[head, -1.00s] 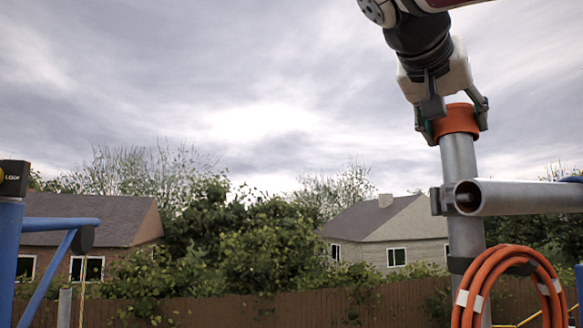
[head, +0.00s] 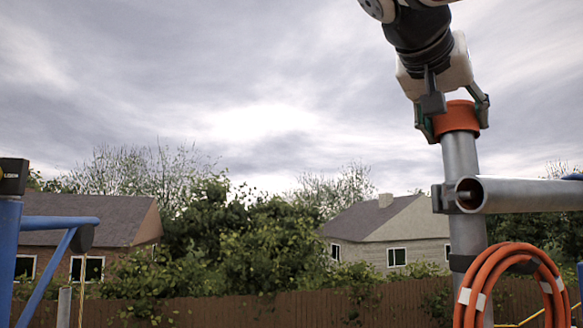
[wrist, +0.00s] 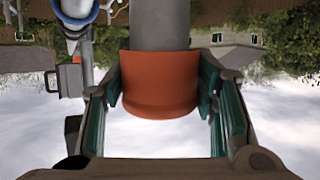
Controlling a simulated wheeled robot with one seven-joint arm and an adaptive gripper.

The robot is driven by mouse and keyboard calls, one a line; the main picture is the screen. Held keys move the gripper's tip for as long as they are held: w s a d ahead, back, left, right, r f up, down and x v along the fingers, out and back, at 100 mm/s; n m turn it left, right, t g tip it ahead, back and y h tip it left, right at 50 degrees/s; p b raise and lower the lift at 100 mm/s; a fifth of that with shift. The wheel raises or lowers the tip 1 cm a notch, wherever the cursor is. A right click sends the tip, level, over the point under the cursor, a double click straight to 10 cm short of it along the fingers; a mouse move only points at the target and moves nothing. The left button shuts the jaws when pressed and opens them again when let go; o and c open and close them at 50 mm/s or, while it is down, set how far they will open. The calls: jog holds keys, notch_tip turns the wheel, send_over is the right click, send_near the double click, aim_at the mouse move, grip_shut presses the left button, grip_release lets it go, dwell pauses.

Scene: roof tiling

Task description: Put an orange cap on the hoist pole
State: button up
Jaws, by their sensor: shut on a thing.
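The orange cap (head: 456,117) sits at the top end of the grey upright hoist pole (head: 460,200) in the head view. My gripper (head: 453,121) comes down from above and is shut on the cap, one finger on each side. In the wrist view the orange cap (wrist: 160,84) lies between the green finger pads, with the pole (wrist: 160,25) running out of it. The cap's lower rim is around the pole. How far down it is seated cannot be told, as its inside is hidden.
A horizontal grey tube (head: 520,195) is clamped to the pole below the cap. A coiled orange hose (head: 478,285) hangs lower on the pole. A blue frame (head: 60,225) stands at the left. A brown fence (head: 250,308) and houses are behind. The air left of the pole is clear.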

aim_at(452, 129)
jog(key=shift+f+b, duration=1.3)
jog(key=shift+f, duration=0.25)
dwell(3.9)
jog(key=o, duration=1.3)
jog(key=p+v, duration=0.3)
jog(key=v, duration=0.8)
jog(key=shift+p, duration=0.3)
jog(key=shift+r, duration=0.1)
